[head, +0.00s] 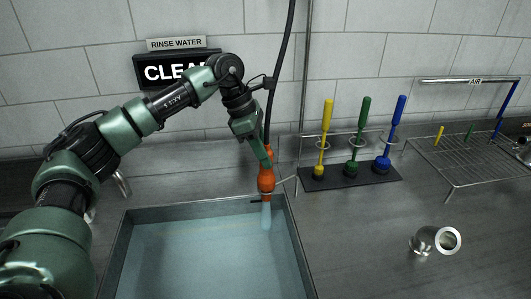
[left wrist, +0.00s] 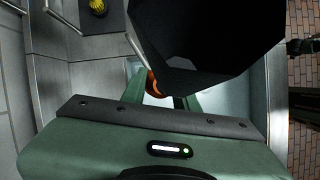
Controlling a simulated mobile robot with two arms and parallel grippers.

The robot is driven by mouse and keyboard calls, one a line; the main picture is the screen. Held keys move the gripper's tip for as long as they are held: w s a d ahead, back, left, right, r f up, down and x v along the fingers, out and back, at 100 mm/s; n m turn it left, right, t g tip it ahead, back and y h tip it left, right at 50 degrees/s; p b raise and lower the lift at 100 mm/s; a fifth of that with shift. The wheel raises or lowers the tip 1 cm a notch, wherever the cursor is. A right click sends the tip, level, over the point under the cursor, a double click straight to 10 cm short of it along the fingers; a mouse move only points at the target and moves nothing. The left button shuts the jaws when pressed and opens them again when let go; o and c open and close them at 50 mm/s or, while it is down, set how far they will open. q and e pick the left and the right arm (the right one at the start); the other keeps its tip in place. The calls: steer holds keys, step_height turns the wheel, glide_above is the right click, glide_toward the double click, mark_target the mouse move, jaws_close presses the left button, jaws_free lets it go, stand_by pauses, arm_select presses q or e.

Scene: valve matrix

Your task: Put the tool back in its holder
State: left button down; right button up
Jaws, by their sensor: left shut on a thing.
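An orange spray tool (head: 266,181) hangs upright on a black hose (head: 283,60) over the back right corner of the sink (head: 119,240). A pale blue jet or tip shows under its nozzle. My left gripper (head: 266,161) is shut on the upper part of the orange tool. In the left wrist view a bit of the orange tool (left wrist: 153,86) shows between the fingers; a large dark shape hides most of it. A thin metal bracket (head: 288,180) is close beside the tool on its right; I cannot tell whether they touch. My right gripper is not in view.
Yellow (head: 325,130), green (head: 361,130) and blue (head: 393,130) brushes stand in rings over a black mat (head: 335,181). A wire rack (head: 470,165) is at the right. A metal fitting (head: 425,242) lies on the otherwise clear counter at front right.

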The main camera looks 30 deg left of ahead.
arm_select(q)
steer(key=shift+f, duration=0.25)
steer(key=c, duration=1)
jaws_free()
steer(key=shift+a+r+b, duration=0.15)
steer(key=shift+r+b, duration=0.2)
steer(key=shift+r, duration=0.1)
steer(key=b+v, duration=0.1)
steer(key=v, duration=0.5)
steer(key=shift+r, duration=0.4)
steer(key=shift+s+a+f, duration=0.1)
steer(key=shift+s, duration=0.1)
